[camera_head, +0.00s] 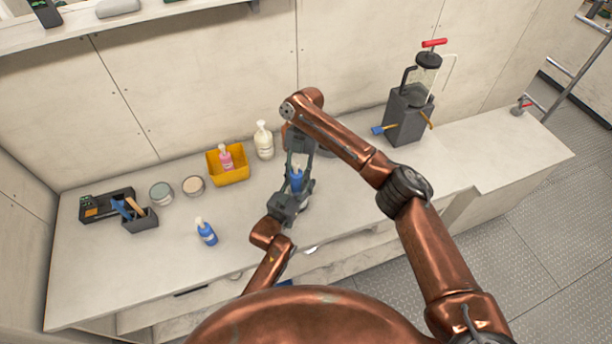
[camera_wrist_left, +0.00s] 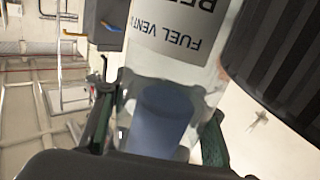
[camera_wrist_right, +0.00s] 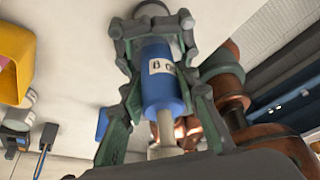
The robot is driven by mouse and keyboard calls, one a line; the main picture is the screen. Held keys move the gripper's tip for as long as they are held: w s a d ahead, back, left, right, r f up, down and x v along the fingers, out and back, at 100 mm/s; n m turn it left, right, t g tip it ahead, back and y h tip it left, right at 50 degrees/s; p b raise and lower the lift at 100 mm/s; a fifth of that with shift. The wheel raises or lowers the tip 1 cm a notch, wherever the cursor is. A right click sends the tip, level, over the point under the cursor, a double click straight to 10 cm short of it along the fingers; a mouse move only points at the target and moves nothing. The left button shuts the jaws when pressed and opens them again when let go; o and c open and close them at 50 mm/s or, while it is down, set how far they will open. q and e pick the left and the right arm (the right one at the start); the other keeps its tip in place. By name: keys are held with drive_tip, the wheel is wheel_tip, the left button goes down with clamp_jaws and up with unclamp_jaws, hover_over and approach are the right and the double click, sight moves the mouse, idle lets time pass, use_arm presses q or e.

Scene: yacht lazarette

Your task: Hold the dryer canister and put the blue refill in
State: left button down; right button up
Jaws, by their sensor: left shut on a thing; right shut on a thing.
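My right gripper (camera_head: 298,168) reaches down over the counter, shut on the blue refill (camera_head: 296,180). In the right wrist view the refill (camera_wrist_right: 161,82) has a white label and a pale neck towards my palm, with a finger on each side. My left gripper (camera_head: 290,203), just below, is shut on the clear dryer canister. In the left wrist view the canister (camera_wrist_left: 178,40) has a printed label, and a blue shape shows through its clear wall. I cannot tell how deep the refill sits in it. In the head view my grippers largely hide the canister.
A blue bottle (camera_head: 206,232) stands on the counter (camera_head: 110,262). Behind are a yellow bin (camera_head: 228,176) with a pink bottle, a cream bottle (camera_head: 264,141), two round tins and a tool holder (camera_head: 140,221). A grey pump unit (camera_head: 405,115) stands at right.

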drive_tip(key=shift+s+d+f, duration=0.1)
drive_tip(key=shift+f, duration=0.6)
drive_tip(key=o, duration=0.9)
drive_tip(key=shift+c, duration=0.2)
drive_tip(key=o, duration=0.5)
drive_tip(key=shift+d, duration=0.15)
drive_tip(key=shift+w+r, duration=0.15)
drive_tip(key=shift+w, duration=0.05)
drive_tip(key=v, duration=1.2)
drive_tip(key=shift+a, duration=0.25)
